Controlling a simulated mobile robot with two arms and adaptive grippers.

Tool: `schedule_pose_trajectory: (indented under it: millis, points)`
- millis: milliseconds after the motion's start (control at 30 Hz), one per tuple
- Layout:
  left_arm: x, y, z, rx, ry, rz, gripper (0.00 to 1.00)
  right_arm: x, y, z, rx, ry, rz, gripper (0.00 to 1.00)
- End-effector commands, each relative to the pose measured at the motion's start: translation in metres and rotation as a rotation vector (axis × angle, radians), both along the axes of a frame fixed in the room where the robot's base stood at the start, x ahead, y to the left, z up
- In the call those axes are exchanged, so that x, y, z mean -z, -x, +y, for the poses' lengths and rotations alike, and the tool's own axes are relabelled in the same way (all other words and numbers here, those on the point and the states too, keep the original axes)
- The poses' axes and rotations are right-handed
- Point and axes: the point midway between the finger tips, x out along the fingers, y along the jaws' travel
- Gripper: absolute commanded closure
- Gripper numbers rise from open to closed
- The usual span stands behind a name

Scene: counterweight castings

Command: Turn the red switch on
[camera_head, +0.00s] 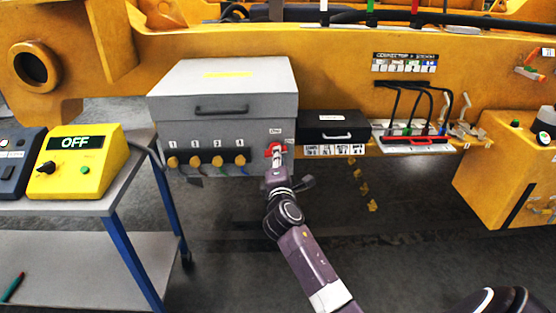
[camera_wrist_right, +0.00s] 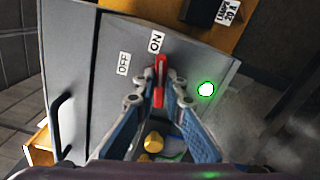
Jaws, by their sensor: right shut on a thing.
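The red switch (camera_head: 274,149) sits on the front of a grey box (camera_head: 225,125), near its right edge. In the right wrist view the red switch (camera_wrist_right: 160,72) lies nearly in line with the "ON" label (camera_wrist_right: 157,42); the "OFF" label (camera_wrist_right: 124,63) is to the left. My right gripper (camera_head: 276,157) is at the switch, and in the wrist view its fingertips (camera_wrist_right: 159,91) are shut on both sides of the red handle. A green light (camera_wrist_right: 206,90) glows right of the switch. My left gripper is not in view.
Several yellow knobs (camera_head: 195,161) line the grey box front, left of the switch. A black box (camera_head: 333,130) stands close on the right. A yellow control box (camera_head: 78,160) with an "OFF" display is on the left table (camera_head: 110,202). Open floor lies below.

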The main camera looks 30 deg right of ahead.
Motion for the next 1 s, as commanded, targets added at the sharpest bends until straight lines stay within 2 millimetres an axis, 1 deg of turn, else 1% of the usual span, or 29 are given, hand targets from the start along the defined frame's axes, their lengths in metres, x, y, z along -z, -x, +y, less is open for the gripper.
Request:
schedule_pose_trajectory:
  millis: [33, 100, 400, 633, 1000]
  points:
    - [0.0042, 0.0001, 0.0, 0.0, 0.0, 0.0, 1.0, 0.0029, 0.0002, -0.0001, 0.001, -0.034, -0.02, 1.0]
    - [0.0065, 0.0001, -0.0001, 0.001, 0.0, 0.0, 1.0, 0.0032, 0.0, 0.0002, 0.0, -0.076, -0.045, 1.0]
    - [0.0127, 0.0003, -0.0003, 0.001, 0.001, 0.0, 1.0, 0.0032, 0.0001, -0.0001, 0.0, -0.198, -0.119, 1.0]
    - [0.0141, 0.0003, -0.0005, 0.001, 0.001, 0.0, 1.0, 0.0029, 0.0003, -0.0005, 0.001, -0.234, -0.141, 1.0]
    - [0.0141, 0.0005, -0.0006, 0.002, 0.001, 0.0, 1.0, 0.0028, 0.0002, -0.0004, 0.0, -0.239, -0.144, 1.0]
